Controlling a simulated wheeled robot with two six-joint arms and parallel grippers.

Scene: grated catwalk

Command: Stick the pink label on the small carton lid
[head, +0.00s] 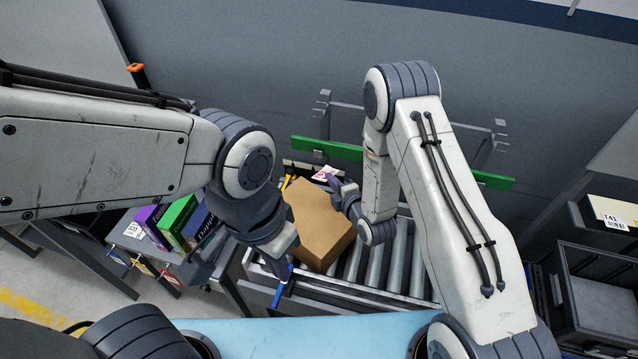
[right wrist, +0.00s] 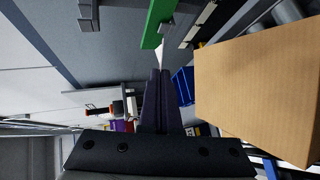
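The small brown carton (head: 318,228) sits closed and turned at an angle on the roller conveyor; its plain face also fills the right side of the right wrist view (right wrist: 262,88). My right gripper (head: 335,182) is above the carton's far edge. In the right wrist view its fingers (right wrist: 157,75) are together on the label, a thin pale sliver (right wrist: 159,52) seen edge-on. In the head view the label (head: 325,174) is whitish with pinkish marks at the fingertips. My left gripper (head: 281,264) points down at the carton's left side; its finger gap and any contact are unclear.
The conveyor rollers (head: 385,262) are clear right of the carton. A green rail (head: 330,149) runs behind it. Purple, green and blue boxes (head: 178,222) stand on a table at left. A dark crate (head: 600,300) and a tagged box (head: 610,213) are at right.

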